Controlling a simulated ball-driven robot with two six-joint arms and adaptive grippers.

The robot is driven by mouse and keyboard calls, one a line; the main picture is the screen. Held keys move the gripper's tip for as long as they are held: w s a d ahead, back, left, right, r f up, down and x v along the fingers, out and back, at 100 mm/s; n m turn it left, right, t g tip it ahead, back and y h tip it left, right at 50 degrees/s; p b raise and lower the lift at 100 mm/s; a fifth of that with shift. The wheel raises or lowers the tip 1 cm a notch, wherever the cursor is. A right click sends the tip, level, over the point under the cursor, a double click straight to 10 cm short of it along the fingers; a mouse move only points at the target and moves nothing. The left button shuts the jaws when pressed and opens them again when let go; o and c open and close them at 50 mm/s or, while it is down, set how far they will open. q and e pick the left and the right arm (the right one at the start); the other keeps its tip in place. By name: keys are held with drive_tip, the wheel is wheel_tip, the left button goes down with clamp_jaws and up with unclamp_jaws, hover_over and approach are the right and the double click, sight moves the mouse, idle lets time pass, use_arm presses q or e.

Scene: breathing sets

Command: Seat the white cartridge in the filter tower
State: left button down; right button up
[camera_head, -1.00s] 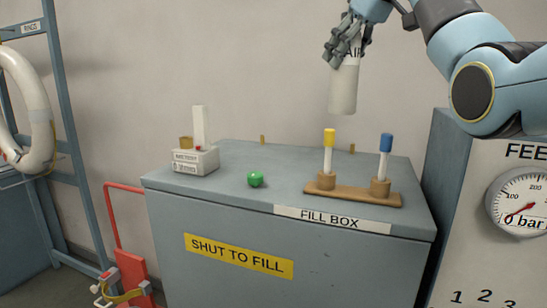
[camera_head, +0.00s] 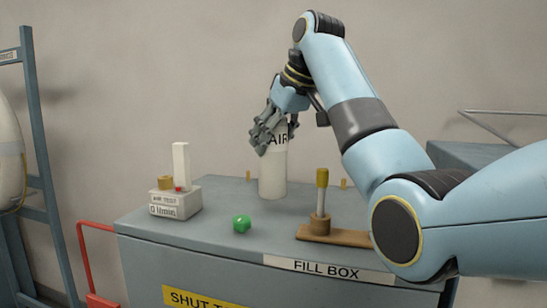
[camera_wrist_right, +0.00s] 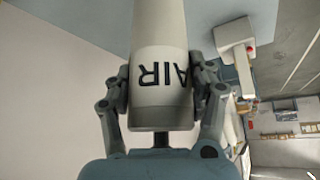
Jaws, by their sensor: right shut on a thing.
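The white cartridge (camera_head: 272,178), lettered AIR, is upright in my right gripper (camera_head: 272,136), which is shut around its upper part. Its lower end is at the back middle of the fill box top; I cannot tell whether it touches. In the right wrist view the cartridge (camera_wrist_right: 158,50) sits between both fingers (camera_wrist_right: 160,92). I cannot make out anything as the filter tower. My left gripper is not in view.
My right arm hides the rack's right end. Small brass pegs stand along the back edge.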

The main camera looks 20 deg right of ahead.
sight(273, 157)
wheel_tip(273, 157, down, 4)
drive_tip(key=shift+r, duration=0.15)
drive_tip(key=o, duration=0.9)
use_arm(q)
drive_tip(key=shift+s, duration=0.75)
use_arm(e)
drive_tip(key=o, duration=0.5)
